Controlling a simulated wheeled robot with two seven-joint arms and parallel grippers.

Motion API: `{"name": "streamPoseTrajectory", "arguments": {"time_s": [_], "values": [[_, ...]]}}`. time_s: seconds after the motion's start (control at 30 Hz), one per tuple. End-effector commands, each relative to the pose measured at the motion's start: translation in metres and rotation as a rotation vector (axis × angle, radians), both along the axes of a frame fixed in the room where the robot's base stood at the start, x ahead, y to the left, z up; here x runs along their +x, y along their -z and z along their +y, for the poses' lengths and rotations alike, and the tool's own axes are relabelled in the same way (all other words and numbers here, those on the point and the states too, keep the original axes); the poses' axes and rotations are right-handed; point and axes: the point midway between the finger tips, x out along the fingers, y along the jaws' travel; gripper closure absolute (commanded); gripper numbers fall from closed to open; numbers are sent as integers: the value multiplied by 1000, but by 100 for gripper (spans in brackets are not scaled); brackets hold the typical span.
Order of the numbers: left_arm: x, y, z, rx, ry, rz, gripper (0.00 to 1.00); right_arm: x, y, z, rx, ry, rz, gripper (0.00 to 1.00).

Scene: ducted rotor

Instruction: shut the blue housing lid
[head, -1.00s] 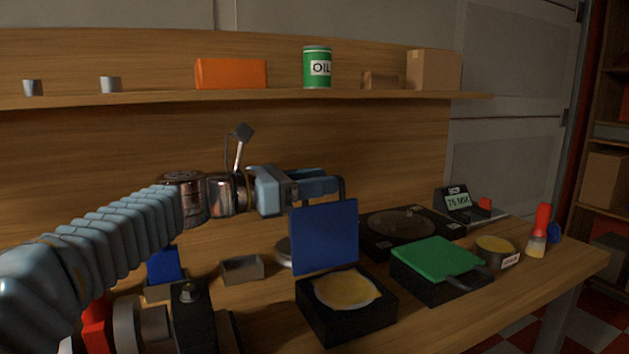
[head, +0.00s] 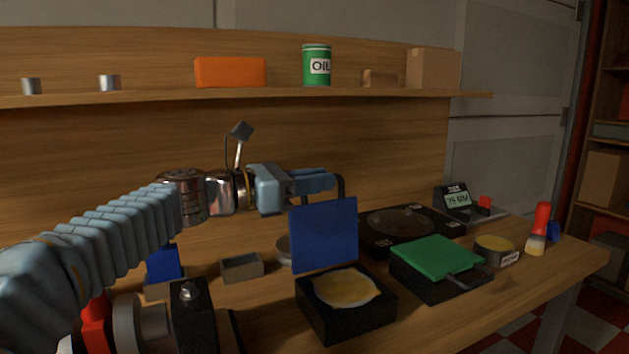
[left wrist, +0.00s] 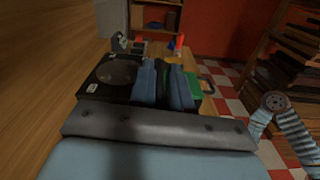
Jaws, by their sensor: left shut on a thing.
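The blue housing lid (head: 324,235) stands nearly upright at the back edge of its black housing (head: 348,315). The housing lies open, with a round yellow face (head: 346,287) showing inside. A dark arched handle (head: 342,181) rises at the lid's top edge. My left gripper (head: 322,181) is shut on this handle, coming from the left behind the lid's top. In the left wrist view my two blue fingers (left wrist: 165,82) close on a dark piece; the lid itself is hard to make out there. My right gripper does not show.
A black plate with a disc (head: 405,226) lies behind. A small grey tray (head: 242,267) sits left of the housing.

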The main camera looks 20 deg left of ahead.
Motion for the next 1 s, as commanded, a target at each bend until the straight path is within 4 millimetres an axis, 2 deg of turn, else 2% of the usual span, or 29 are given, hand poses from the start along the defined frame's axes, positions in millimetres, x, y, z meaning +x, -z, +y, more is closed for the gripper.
{"name": "streamPoseTrajectory", "arguments": {"time_s": [0.47,1.0], "values": [[-7,1,-8,51,1,-45,100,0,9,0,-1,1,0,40],[-45,10,-53,331,1,-286,100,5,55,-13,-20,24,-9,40]]}}
